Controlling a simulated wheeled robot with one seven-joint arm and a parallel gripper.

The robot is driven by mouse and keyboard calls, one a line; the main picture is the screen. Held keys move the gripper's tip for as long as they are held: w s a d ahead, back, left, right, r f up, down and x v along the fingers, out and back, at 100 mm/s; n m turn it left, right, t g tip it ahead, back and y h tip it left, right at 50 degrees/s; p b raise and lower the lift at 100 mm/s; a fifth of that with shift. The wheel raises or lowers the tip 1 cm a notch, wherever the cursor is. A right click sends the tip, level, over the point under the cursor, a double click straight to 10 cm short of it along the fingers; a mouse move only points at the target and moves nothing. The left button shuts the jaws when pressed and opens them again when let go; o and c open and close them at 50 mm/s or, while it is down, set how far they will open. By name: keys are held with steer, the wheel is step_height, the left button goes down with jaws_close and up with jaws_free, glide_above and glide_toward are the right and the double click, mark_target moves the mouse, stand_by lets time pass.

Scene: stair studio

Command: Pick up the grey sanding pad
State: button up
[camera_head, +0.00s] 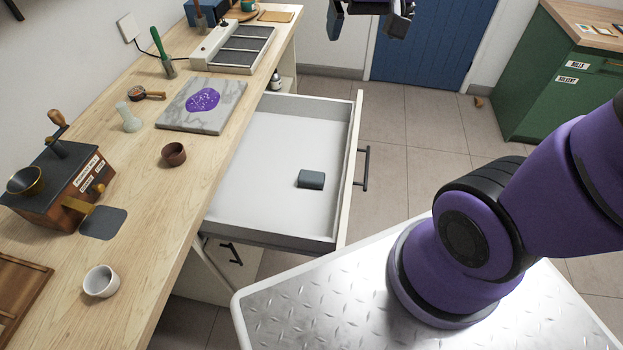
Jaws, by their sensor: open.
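The grey sanding pad (311,179) is a small dark grey block. It lies alone on the white floor of an open drawer (262,205), towards the drawer's front and right of its middle. The drawer is pulled out from under the wooden counter. My gripper (372,8) shows at the top edge of the view, partly cut off. It is open, with nothing seen between its fingers, and well apart from the pad.
The counter (140,200) carries a coffee grinder (68,185), a white cup (101,281), a brown bowl (174,154) and a marble slab (203,105). The drawer's walls and front handle (364,168) stand around the pad. A green cabinet (545,80) is at the right. Tiled floor beyond the drawer is mostly clear.

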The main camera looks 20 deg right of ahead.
steer(key=w+a+f+m+g, duration=0.1)
steer(key=w+a+f, duration=0.1)
steer(key=w+f, duration=0.55)
steer(key=m+g, duration=0.3)
steer(key=m, duration=0.1)
glide_above(311, 176)
step_height(311, 176, down, 29)
steer(key=shift+w+f, duration=0.15)
steer(key=shift+f, duration=1.5)
steer(key=shift+w+f, duration=0.15)
steer(key=shift+f, duration=1.5)
steer(key=f, duration=0.3)
steer(key=shift+s+f, duration=0.3)
steer(key=shift+s, duration=0.05)
steer(key=shift+f, duration=0.75)
steer(key=c, duration=0.8)
